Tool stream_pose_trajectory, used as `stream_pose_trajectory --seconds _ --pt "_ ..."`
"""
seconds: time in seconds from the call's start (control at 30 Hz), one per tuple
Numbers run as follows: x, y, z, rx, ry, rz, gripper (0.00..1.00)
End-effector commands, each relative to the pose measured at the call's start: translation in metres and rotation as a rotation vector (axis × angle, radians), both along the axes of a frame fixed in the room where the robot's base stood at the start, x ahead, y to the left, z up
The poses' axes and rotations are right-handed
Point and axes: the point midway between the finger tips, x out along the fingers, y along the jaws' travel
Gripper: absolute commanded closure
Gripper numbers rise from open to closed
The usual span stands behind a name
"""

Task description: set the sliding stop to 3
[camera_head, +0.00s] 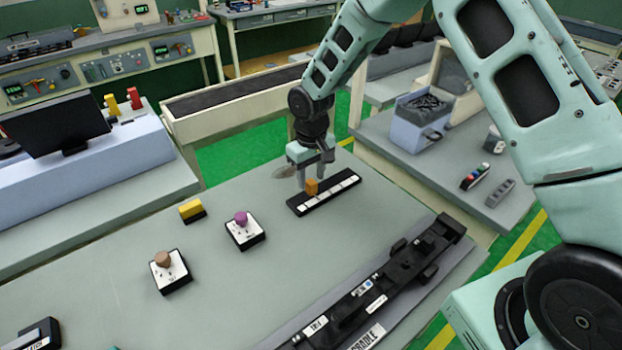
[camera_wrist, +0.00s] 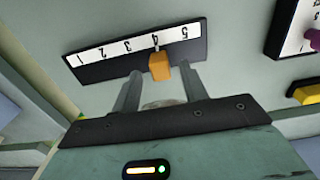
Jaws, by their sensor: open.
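The sliding stop is an orange block (camera_head: 311,187) on a dark bar with a white numbered scale (camera_head: 338,190) on the table. In the wrist view the scale (camera_wrist: 127,49) reads 1 at the left to 5 at the right, and the orange block (camera_wrist: 160,67) stands at 4. My gripper (camera_head: 312,174) is right at the block, pointing down. In the wrist view its two fingers (camera_wrist: 161,80) are apart, one at each side of the block, with gaps between. It is open and holds nothing.
A purple-knobbed box (camera_head: 243,231), a brown-knobbed box (camera_head: 170,272) and a yellow block (camera_head: 191,209) stand to the left. A long black cradle fixture (camera_head: 375,285) lies in front. Bare table surrounds the scale.

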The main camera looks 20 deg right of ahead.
Motion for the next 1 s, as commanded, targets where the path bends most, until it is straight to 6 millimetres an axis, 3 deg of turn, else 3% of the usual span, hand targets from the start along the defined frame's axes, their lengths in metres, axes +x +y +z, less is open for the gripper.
stream_pose_trajectory --seconds 0.2,0.57,0.73,0.87,1.0 --pt "0.0 0.001 -0.023 0.0 0.0 0.0 0.56" --pt "0.0 0.0 -0.028 0.0 -0.001 0.0 0.56" --pt "0.0 0.0 -0.028 0.0 -0.001 0.0 1.0" --pt "0.001 0.0 -0.028 0.0 -0.001 -0.001 1.0" --pt "0.005 -0.013 -0.028 0.0 -0.002 -0.004 1.0"
